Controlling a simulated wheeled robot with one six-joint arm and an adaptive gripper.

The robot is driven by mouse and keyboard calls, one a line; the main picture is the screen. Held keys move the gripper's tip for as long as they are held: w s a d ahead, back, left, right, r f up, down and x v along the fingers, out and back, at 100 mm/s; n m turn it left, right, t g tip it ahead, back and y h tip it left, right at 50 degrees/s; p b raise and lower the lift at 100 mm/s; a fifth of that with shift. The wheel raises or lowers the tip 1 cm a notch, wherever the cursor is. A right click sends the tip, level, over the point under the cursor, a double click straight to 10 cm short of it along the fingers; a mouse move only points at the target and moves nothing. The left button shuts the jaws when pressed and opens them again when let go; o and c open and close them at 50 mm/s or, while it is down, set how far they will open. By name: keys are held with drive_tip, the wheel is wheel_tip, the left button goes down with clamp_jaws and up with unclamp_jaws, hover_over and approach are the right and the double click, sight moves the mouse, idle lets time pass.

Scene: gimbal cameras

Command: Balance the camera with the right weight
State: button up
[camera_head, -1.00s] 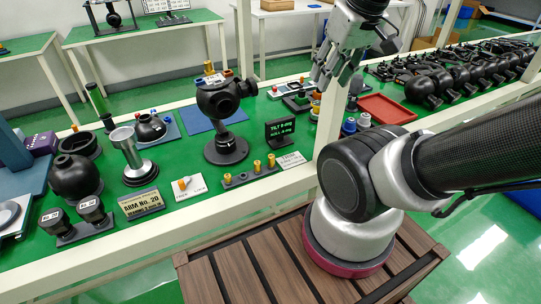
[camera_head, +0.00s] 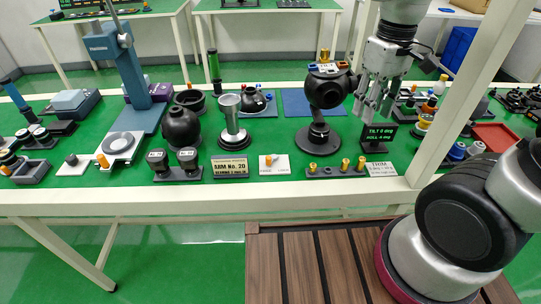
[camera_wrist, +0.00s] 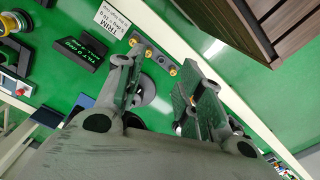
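The gimbal camera (camera_head: 327,91) is a black ball with a lens on a round-based stand; coloured pieces and a brass piece (camera_head: 324,56) sit on top. A small display (camera_head: 379,134) reads tilt 0 deg and a roll of about 4 deg. Several brass weights (camera_head: 345,165) stand on a dark rack (camera_head: 329,171) in front, beside a TRIM card (camera_head: 382,169). My gripper (camera_head: 371,112) hangs just right of the camera, above the display. In the wrist view my gripper (camera_wrist: 165,105) has its fingers apart with nothing between; the rack (camera_wrist: 157,55) lies beyond them.
A card reading ARM No. 20 (camera_head: 230,169) and a white tile (camera_head: 273,164) lie left of the rack. A blue mat (camera_head: 300,101) is behind the camera. A pale frame post (camera_head: 465,90) rises at right.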

drive_tip(key=g+h, duration=0.1)
hover_over(269, 157)
drive_tip(key=s+d, duration=0.4)
wheel_tip(269, 157, down, 13)
drive_tip(key=w+a+m, duration=0.3)
drive_tip(key=a, duration=0.1)
drive_tip(key=shift+w+f+t+y, duration=0.4)
drive_tip(key=shift+m, duration=0.3)
drive_tip(key=shift+w+a+f, duration=0.1)
drive_tip(key=shift+f, duration=0.15)
wheel_tip(269, 157, down, 7)
drive_tip(key=shift+f, duration=0.15)
drive_tip(key=shift+c, duration=0.2)
clamp_jaws()
